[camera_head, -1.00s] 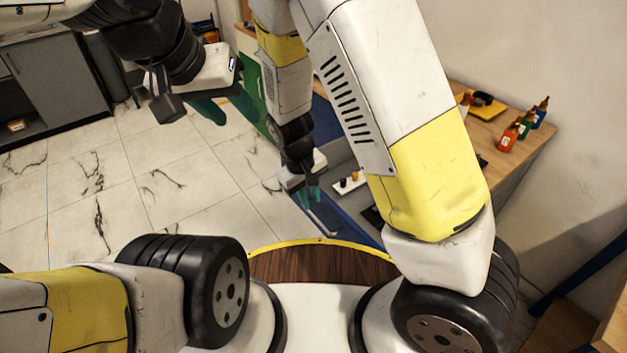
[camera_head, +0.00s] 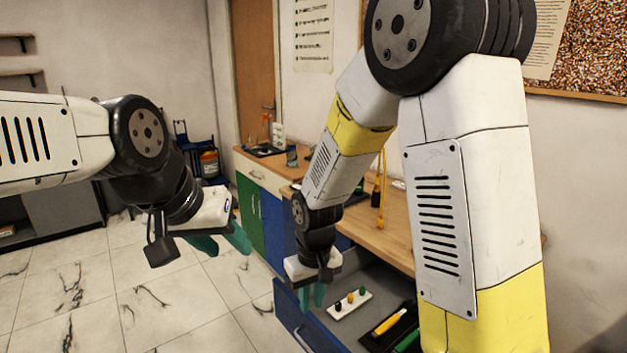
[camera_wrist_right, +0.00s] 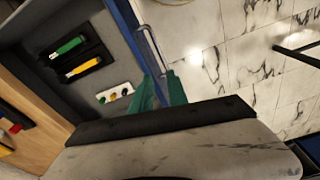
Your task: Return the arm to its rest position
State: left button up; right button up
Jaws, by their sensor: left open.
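My left gripper (camera_head: 228,243) hangs at left centre in the head view, over the tiled floor, with its green fingers apart and nothing between them. My right gripper (camera_head: 312,297) points down near the front of the open blue drawer (camera_head: 305,325), its green fingers slightly apart. In the right wrist view the right gripper (camera_wrist_right: 161,80) has a gap between its fingers, close to the drawer's metal handle (camera_wrist_right: 148,42). Whether a finger touches the handle is hard to tell. My right arm hangs from the upper right.
The open drawer holds a white strip with coloured knobs (camera_head: 349,303) and a yellow-handled tool (camera_head: 390,322) in a black tray. The wooden worktop (camera_head: 400,235) lies above it. Green and blue cabinet fronts stand behind. The tiled floor (camera_head: 180,310) at left is clear.

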jog(key=s+d+r+m+t, duration=0.1)
jog(key=s+d+r, duration=0.2)
jog(key=d+r, duration=0.2)
jog(key=s+d+r+m+t+y, duration=0.1)
jog(key=s+d+r+m+t, duration=0.1)
jog(key=d+r, duration=0.3)
jog(key=s+d+r+m+t, duration=0.2)
jog(key=s+d+r, duration=0.2)
jog(key=r, duration=0.7)
jog(key=shift+s+d+r+y, duration=0.3)
jog(key=shift+s+d+y, duration=0.1)
jog(key=shift+s, duration=0.15)
